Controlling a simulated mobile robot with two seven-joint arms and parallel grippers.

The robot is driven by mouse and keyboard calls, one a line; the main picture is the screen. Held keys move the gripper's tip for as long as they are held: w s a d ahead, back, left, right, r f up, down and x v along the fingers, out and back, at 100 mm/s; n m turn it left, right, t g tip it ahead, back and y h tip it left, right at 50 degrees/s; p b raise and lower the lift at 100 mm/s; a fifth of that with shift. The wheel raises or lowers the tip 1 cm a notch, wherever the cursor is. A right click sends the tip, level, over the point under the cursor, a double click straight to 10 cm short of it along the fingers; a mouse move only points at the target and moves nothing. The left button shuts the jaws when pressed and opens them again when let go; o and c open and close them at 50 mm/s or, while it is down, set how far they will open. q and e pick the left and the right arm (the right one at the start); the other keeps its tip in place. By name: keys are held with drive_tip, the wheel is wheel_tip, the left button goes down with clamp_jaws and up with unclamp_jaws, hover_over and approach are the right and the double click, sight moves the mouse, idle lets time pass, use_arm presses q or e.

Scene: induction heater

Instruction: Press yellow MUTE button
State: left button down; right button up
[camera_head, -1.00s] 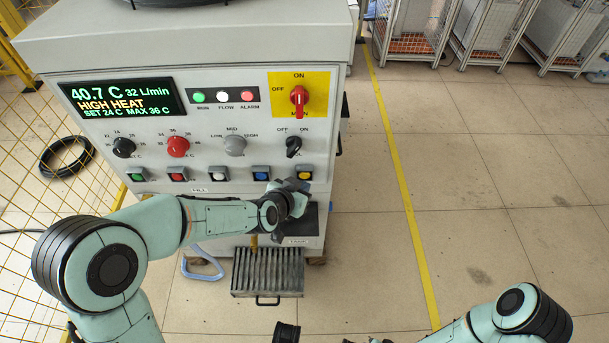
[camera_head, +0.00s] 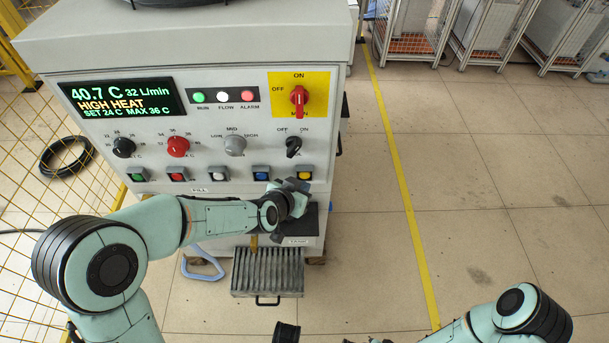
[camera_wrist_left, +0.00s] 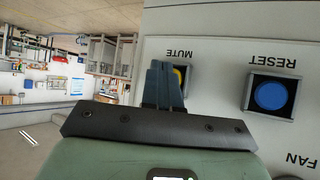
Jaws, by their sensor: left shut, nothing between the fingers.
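The yellow MUTE button (camera_head: 304,174) is at the right end of the button row on the heater's front panel. My left gripper (camera_head: 303,187) is just below and in front of it in the head view. In the left wrist view the shut fingers (camera_wrist_left: 163,85) point at the panel and cover most of the yellow button (camera_wrist_left: 180,74), of which only a sliver shows. I cannot tell whether the fingertips touch it. My right arm (camera_head: 510,318) shows at the lower right, but its fingers are not clearly visible.
The blue button (camera_head: 261,173) is just left of MUTE, and the blue RESET button (camera_wrist_left: 270,95) also shows in the wrist view. A black selector knob (camera_head: 294,147) is directly above. A slatted metal tray (camera_head: 267,272) sits below. The floor at right is clear.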

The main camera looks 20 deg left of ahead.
use_arm(q)
drive_tip(key=shift+w+a, duration=0.1)
drive_tip(key=shift+w, duration=0.3)
drive_tip(key=shift+w+a, duration=0.15)
drive_tip(key=shift+w, duration=0.35)
idle(0.9)
drive_tip(key=shift+s, duration=0.1)
drive_tip(key=shift+s+d, duration=0.25)
drive_tip(key=shift+s, duration=0.5)
drive_tip(key=s, duration=0.2)
drive_tip(key=s+d+p, duration=0.1)
drive_tip(key=s, duration=0.2)
drive_tip(key=shift+d+p, duration=0.2)
drive_tip(key=shift+p, duration=0.1)
